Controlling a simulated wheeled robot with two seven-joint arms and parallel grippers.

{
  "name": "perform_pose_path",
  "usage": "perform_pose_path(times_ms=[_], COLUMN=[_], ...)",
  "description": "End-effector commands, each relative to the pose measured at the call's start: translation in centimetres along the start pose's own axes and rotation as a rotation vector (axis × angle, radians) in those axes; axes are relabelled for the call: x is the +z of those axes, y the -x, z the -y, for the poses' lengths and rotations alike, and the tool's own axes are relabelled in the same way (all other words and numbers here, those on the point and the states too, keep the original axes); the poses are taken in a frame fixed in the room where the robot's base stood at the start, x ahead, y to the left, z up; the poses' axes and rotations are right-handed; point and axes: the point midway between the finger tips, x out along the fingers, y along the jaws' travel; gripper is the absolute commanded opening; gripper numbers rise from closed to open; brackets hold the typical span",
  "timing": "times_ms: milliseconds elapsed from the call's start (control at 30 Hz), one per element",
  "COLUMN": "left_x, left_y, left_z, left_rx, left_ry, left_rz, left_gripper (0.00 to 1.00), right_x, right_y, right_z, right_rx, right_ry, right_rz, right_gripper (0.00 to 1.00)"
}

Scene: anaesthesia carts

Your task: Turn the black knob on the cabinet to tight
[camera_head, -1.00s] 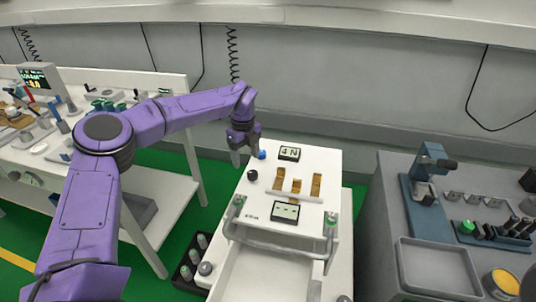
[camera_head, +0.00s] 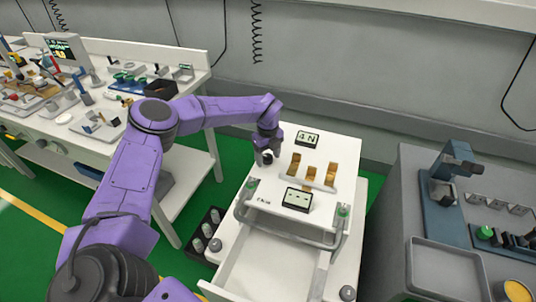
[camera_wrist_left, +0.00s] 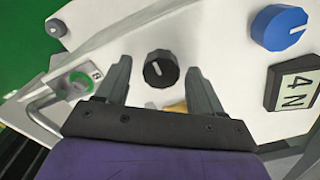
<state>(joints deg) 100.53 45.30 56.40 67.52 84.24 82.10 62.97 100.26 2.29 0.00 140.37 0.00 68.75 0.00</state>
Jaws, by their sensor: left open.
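The black knob (camera_wrist_left: 161,69) with a white pointer line sits on the white cabinet top (camera_wrist_left: 130,40) in the left wrist view. My left gripper (camera_wrist_left: 156,72) is open, with one finger on either side of the knob in that view; I cannot tell whether the fingers touch it. In the head view my left gripper (camera_head: 266,155) is over the left part of the white cabinet (camera_head: 290,225), and the dark knob shows at its tip. My right gripper is not in view.
A blue knob (camera_wrist_left: 279,27) and a 4N display (camera_wrist_left: 293,87) are near the black knob. Brass pieces (camera_head: 311,172), a second display (camera_head: 297,199) and a grey handle (camera_head: 285,236) are on the cabinet. A grey bench (camera_head: 400,200) stands right, a white bench (camera_head: 190,100) left.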

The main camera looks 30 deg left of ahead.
Motion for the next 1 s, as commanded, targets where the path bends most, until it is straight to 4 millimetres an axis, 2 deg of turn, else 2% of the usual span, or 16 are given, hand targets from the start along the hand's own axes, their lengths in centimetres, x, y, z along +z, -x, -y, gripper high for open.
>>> perform_pose_path(times_ms=[133, 300, 667, 1000], left_x=[0.0, 0.0, 0.0, 0.0], left_y=[0.0, 0.0, 0.0, -0.1], left_z=[0.0, 0.0, 0.1, 0.0], left_rx=[0.000, -0.001, -0.002, -0.003], left_ry=[0.000, -0.001, -0.042, -0.270], left_rz=[0.000, 0.000, 0.001, 0.001], left_gripper=[0.67, 0.12, 0.11, 0.11], right_x=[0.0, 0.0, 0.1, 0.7], right_y=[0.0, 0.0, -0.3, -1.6], right_z=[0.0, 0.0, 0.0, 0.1], right_rx=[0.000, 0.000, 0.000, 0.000], right_ry=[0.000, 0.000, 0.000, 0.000], right_rz=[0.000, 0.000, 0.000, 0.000], right_gripper=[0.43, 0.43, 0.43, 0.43])
